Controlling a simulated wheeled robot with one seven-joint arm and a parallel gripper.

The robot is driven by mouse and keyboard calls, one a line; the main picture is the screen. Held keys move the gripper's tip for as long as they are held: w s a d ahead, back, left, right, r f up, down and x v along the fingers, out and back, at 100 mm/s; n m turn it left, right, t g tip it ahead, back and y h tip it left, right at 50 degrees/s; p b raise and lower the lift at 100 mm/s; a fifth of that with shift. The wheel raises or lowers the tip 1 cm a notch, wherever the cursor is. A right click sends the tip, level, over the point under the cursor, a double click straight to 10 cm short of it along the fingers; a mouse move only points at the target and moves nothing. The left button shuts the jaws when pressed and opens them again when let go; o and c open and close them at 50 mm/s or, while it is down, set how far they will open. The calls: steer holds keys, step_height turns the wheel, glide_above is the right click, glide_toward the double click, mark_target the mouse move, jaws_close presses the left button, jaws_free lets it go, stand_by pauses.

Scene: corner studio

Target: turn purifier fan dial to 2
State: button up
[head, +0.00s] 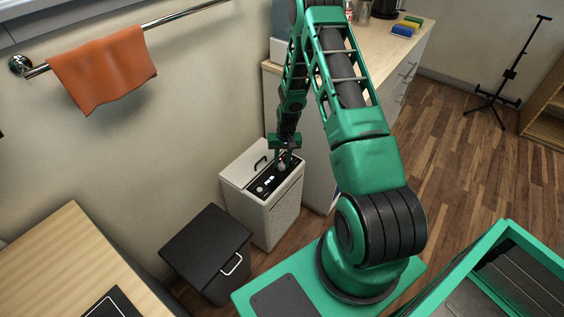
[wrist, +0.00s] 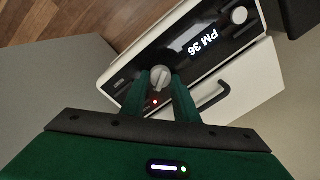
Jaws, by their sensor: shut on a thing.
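The white air purifier (head: 263,220) stands on the floor against the wall. Its black top panel (wrist: 130,72) has a lit display (wrist: 199,42) reading "PM 36" and two light knobs. My gripper (head: 284,163) reaches straight down to this panel. In the wrist view its two green fingers are shut on one knob (wrist: 160,75), one on each side. A red light glows beside that knob. The other knob (wrist: 239,15) is free, beyond the display. The scale marks are too small to read, and I cannot tell the dial's setting.
A black bin (head: 207,250) with a handle stands left of the purifier. A wood-topped counter (head: 408,45) with drawers is close behind and right. An orange towel (head: 103,68) hangs on a wall rail. The wooden floor (head: 460,160) at right is open.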

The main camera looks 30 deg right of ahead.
mark_target(283, 165)
steer(key=shift+w+a+m, duration=0.1)
steer(key=shift+m, duration=0.3)
steer(key=o, duration=1.1)
steer(key=shift+c, duration=0.2)
steer(key=shift+r, duration=0.2)
step_height(283, 165, up, 10)
steer(key=shift+s+d+r, duration=0.15)
steer(key=shift+s+d, duration=0.05)
steer(key=shift+d, duration=0.2)
